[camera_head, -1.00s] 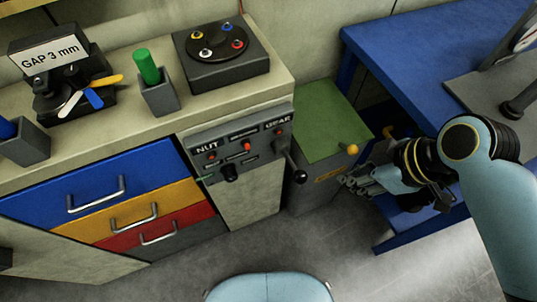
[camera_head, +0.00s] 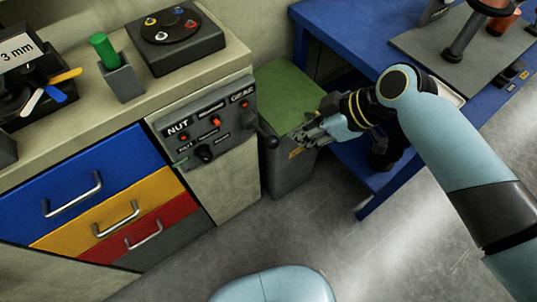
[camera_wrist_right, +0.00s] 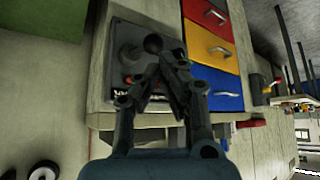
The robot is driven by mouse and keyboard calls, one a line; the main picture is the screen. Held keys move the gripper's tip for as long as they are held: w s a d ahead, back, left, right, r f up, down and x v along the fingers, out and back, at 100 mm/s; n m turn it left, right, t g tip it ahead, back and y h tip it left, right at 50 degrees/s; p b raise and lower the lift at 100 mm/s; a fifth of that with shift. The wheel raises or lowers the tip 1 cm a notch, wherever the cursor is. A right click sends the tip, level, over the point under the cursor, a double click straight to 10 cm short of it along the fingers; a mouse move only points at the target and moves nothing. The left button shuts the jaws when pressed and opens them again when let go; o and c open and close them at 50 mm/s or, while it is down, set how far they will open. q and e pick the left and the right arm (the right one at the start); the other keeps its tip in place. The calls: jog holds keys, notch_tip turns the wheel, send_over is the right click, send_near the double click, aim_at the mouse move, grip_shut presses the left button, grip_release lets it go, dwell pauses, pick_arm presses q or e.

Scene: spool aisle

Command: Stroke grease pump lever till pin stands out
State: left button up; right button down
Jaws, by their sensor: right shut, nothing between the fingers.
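I cannot tell for sure which part is the grease pump. A grey control panel (camera_head: 222,143) reads NUT and GEAR, with a black ball-ended lever (camera_head: 271,142) at its right end. In the right wrist view a black ball knob (camera_wrist_right: 153,43) stands just beyond my fingertips, with the dark panel behind it. A green-topped grey box (camera_head: 285,85) stands right of the panel. My right gripper (camera_head: 308,136) is shut and empty in front of this box, right of the lever; its fingertips also show in the wrist view (camera_wrist_right: 166,62). I make out no pin. My left gripper is out of view.
Blue, yellow and red drawers (camera_head: 130,213) with bar handles sit left of the panel. A blue table (camera_head: 345,35) stands to the right of the box. On the counter are a dial box (camera_head: 180,45) and a cup with a green rod (camera_head: 104,48). The grey floor in front is clear.

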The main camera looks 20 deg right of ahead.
aim_at(277, 141)
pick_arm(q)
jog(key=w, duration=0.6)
pick_arm(e)
jog(key=b+x, duration=0.1)
jog(key=x, duration=0.1)
jog(key=b+x, duration=0.2)
jog(key=w+b+x, duration=0.1)
jog(key=b, duration=0.1)
jog(key=shift+w+f, duration=0.1)
jog(key=shift+f, duration=0.2)
jog(key=shift+w+a+f+b, duration=0.3)
jog(key=shift+f+b, duration=0.2)
jog(key=shift+b, duration=0.1)
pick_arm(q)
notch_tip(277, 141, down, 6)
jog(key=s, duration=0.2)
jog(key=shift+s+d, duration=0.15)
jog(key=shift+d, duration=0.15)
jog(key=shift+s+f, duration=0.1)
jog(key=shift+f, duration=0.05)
pick_arm(e)
jog(key=shift+a, duration=0.1)
